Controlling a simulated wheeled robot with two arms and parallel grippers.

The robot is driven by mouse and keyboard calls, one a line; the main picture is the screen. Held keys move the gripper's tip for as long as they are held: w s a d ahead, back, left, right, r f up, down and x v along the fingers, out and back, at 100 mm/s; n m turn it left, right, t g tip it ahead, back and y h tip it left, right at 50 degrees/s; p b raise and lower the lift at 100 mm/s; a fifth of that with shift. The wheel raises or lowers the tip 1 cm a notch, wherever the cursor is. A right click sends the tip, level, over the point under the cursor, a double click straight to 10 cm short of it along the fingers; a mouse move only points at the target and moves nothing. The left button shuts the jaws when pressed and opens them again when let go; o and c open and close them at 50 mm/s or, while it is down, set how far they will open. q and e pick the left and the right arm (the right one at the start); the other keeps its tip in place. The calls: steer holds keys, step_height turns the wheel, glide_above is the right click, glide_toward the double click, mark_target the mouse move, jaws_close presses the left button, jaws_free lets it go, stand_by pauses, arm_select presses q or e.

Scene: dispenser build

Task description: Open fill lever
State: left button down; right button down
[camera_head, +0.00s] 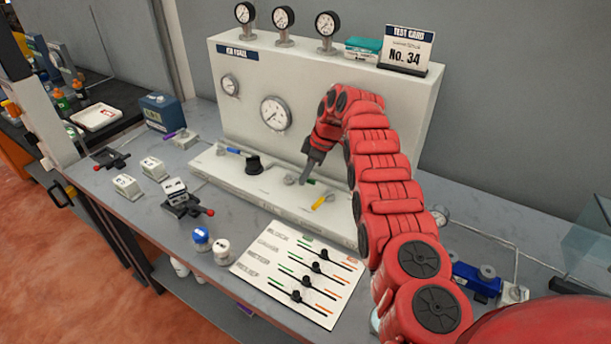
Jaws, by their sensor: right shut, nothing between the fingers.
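The dispenser panel (330,115) is a pale upright board with a ledge (225,174) along its foot. On the ledge are a blue-handled lever (237,151), a black knob (254,165), a green-handled lever (311,182) and a yellow-handled lever (322,201). I cannot read which one is the fill lever. My right gripper (303,182) points down, shut and empty, right beside the green-handled lever and partly in front of it. I cannot tell if they touch. My left gripper is not in view.
A card with sliders (299,272) lies in front of the ledge. Two small jars (201,238) and (221,251) stand left of it. Clamps and small blocks (128,187) are on the left of the bench. Gauges (283,18) and a test card (408,48) top the panel.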

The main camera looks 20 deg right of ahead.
mark_target(311, 180)
steer(key=shift+w+d+r, duration=0.2)
steer(key=shift+d+r, duration=0.05)
steer(key=shift+d, duration=0.1)
stand_by(0.3)
steer(key=shift+d+r+b, duration=0.1)
steer(key=shift+r+b, duration=0.05)
steer(key=shift+b, duration=0.25)
steer(key=shift+b+v, duration=0.95)
steer(key=shift+b, duration=0.05)
steer(key=p+v, duration=0.1)
steer(key=v, duration=0.3)
steer(key=shift+s+r+p, duration=0.2)
steer(key=shift+p, duration=0.1)
steer(key=shift+s+r, duration=0.1)
steer(key=shift+r, duration=0.15)
steer(key=shift+f, duration=0.1)
